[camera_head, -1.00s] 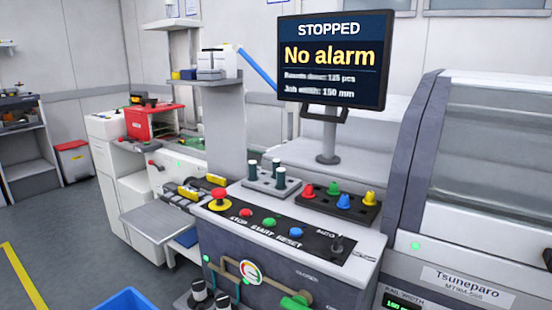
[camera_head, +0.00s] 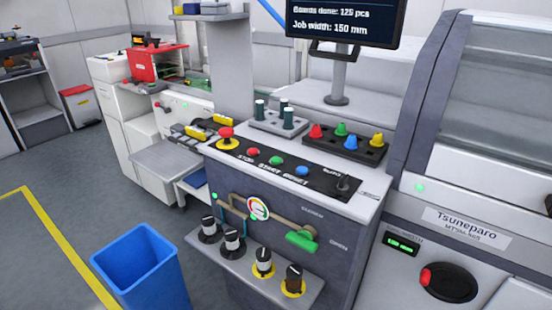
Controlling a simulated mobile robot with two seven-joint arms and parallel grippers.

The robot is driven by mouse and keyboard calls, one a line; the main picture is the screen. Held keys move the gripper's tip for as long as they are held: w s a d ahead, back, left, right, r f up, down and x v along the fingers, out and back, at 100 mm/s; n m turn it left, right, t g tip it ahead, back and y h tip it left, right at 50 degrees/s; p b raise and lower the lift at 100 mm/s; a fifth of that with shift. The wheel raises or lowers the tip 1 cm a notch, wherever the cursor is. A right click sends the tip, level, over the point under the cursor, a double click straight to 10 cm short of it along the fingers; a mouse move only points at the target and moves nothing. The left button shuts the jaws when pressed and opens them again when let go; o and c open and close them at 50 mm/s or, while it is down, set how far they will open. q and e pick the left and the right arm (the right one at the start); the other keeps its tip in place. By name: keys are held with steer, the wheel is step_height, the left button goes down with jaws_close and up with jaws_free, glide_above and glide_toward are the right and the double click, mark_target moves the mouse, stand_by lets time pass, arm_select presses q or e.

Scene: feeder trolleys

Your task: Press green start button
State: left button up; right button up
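The green start button (camera_head: 276,160) sits on the black strip of the control panel (camera_head: 320,179), between the red stop button (camera_head: 253,152) and the blue reset button (camera_head: 302,170). A red mushroom button on a yellow base (camera_head: 227,138) is at the strip's left end, and a dark selector switch (camera_head: 343,184) is at its right end. The screen (camera_head: 343,20) above is cut off at the top; its visible lines include a job width of 150 mm. Neither of my grippers is in view.
A rack of coloured caps (camera_head: 345,146) and a grey block with dark posts (camera_head: 278,122) stand behind the strip. Below are a green-handled valve (camera_head: 302,240) and a shelf of knobs (camera_head: 250,275). A blue bin (camera_head: 145,270) stands on the floor at front left.

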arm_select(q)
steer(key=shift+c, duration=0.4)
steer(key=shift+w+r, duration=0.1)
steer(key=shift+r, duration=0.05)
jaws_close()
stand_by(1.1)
